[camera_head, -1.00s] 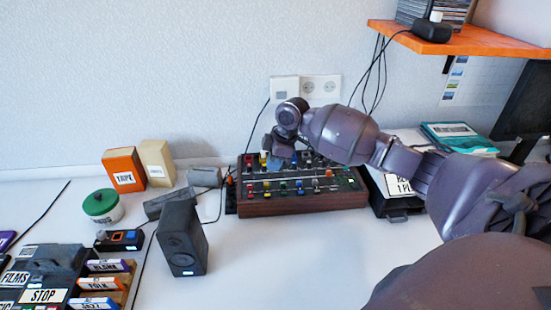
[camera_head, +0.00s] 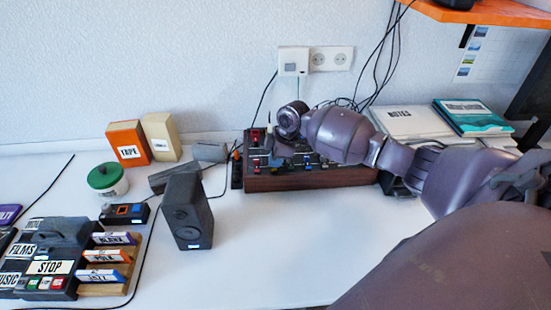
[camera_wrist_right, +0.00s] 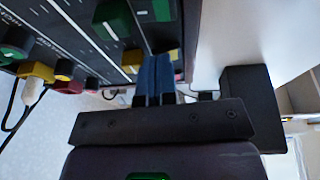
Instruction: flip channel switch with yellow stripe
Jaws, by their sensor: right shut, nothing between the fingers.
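The mixer panel (camera_head: 312,181), dark with wooden sides and coloured knobs and switches, lies against the wall, partly hidden by my right arm. My right gripper shows in the wrist view (camera_wrist_right: 158,62). Its blue fingers are shut and empty, with the tips at the panel close to yellow pieces. One yellow piece (camera_wrist_right: 133,58) is left of the fingers, and another shows just right of them. I cannot tell which one is the yellow-striped switch, nor whether the fingers touch it. In the head view the fingers are mostly hidden by my wrist. My left gripper is not in view.
A black speaker (camera_head: 186,212) stands left of the panel. Notebooks (camera_head: 412,122) lie to the right. A plugged cable (camera_wrist_right: 31,90) rises from the panel.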

